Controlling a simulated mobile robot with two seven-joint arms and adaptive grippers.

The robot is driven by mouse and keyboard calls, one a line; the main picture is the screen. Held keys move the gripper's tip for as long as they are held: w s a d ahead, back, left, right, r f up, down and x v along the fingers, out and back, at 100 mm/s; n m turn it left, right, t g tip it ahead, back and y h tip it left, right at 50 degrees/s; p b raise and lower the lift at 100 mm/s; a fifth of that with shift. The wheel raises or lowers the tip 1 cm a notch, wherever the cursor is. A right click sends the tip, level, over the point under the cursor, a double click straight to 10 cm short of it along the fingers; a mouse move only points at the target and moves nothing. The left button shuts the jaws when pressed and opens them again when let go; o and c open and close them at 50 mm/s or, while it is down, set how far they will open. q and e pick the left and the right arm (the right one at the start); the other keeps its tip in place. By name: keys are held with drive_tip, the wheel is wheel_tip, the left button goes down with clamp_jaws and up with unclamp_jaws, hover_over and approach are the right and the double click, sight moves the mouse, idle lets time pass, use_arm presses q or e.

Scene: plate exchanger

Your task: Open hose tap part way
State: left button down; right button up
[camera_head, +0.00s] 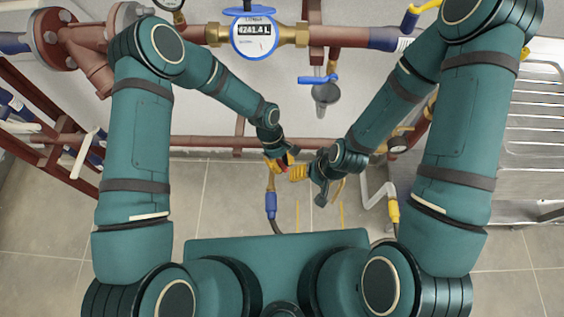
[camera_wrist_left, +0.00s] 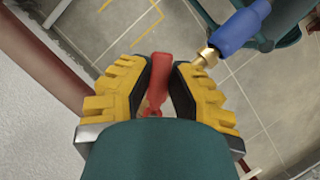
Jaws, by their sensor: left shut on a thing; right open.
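The red tap lever (camera_wrist_left: 158,72) stands between the two yellow fingers of my left gripper (camera_wrist_left: 157,82). My left gripper (camera_head: 281,164) is shut on it, and a bit of red shows there in the head view. The brass end (camera_wrist_left: 207,56) beside the right finger joins a blue hose fitting (camera_wrist_left: 238,32). This blue fitting (camera_head: 271,205) hangs below my left gripper in the head view. The tap body is mostly hidden by my gripper, so its opening angle cannot be told. My right gripper (camera_head: 317,182) is open, close to the right of the left one.
A brown-red pipe (camera_head: 215,141) runs along the wall behind my grippers. A water meter (camera_head: 255,36) and a blue-handled valve (camera_head: 318,79) are above. Tiled floor (camera_head: 225,210) lies below.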

use_arm(q)
drive_tip(key=c, duration=0.8)
unclamp_jaws()
drive_tip(key=shift+s+f, duration=0.1)
drive_tip(key=shift+f, duration=0.05)
drive_tip(key=shift+c, duration=0.2)
drive_tip(key=shift+w+a+r, duration=0.1)
drive_tip(key=shift+w+r, duration=0.15)
drive_tip(key=shift+r, duration=0.2)
drive_tip(key=v, duration=1.1)
drive_tip(key=shift+a, duration=0.1)
drive_tip(key=s+a+f+m+t, duration=0.2)
drive_tip(key=s+a, duration=0.3)
drive_tip(key=s+a+f+m+t+h, duration=0.1)
drive_tip(key=s+a+f+m+t, duration=0.1)
drive_tip(key=s+a, duration=0.3)
drive_tip(key=shift+s+f+m+t, duration=0.4)
drive_tip(key=shift+s+m+t, duration=0.2)
drive_tip(key=shift+s+m, duration=0.2)
